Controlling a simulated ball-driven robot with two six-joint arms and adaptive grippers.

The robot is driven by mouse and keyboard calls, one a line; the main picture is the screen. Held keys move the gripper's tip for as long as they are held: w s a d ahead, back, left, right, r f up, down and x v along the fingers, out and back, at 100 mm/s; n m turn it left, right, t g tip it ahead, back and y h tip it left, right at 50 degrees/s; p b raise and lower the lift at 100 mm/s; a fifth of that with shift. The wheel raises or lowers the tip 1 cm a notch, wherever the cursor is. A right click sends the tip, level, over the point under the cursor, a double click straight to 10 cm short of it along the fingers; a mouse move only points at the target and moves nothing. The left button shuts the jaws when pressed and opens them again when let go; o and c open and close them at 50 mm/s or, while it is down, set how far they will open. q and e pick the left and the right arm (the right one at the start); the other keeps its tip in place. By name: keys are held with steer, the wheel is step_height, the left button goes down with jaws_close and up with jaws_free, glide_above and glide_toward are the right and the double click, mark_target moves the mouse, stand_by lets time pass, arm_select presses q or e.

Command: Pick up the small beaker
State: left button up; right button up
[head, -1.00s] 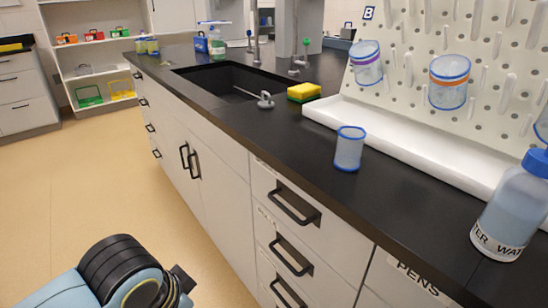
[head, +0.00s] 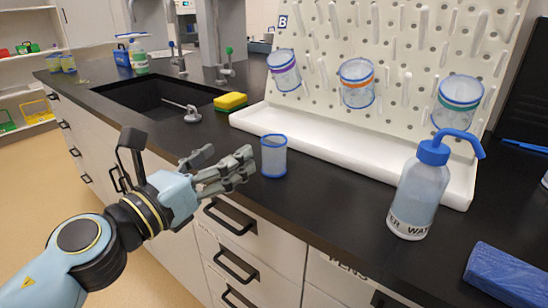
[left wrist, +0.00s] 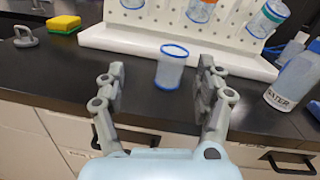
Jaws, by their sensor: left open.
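The small beaker (head: 273,156) is clear with a blue rim and blue base. It stands upright on the black counter, in front of the white drip tray. In the left wrist view the beaker (left wrist: 172,68) shows ahead, between the two fingers in the picture. My left gripper (head: 226,170) is open and empty, just to the left of the beaker in the head view. In the left wrist view its fingertips (left wrist: 162,82) spread to either side of the beaker. My right gripper is not in view.
A pegboard (head: 400,62) holds banded beakers above the drip tray (head: 330,146). A sponge (head: 230,101) and the sink (head: 150,95) lie to the left.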

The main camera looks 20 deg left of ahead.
mark_target(265, 148)
arm_select(q)
steer(key=w+d, duration=0.1)
steer(key=w+d+f+m+h, duration=0.1)
steer(key=w, duration=0.1)
steer(key=w+d+m+g, duration=0.1)
steer(key=shift+w+d+f+p, duration=0.1)
steer(key=shift+w+f+p, duration=0.1)
steer(key=shift+w+p, duration=0.2)
steer(key=x, duration=0.5)
steer(key=shift+w+d, duration=0.2)
steer(key=shift+d, duration=0.2)
steer(key=shift+c, duration=0.4)
steer(key=c, duration=1)
steer(key=shift+o, duration=0.2)
steer(key=shift+r, duration=0.1)
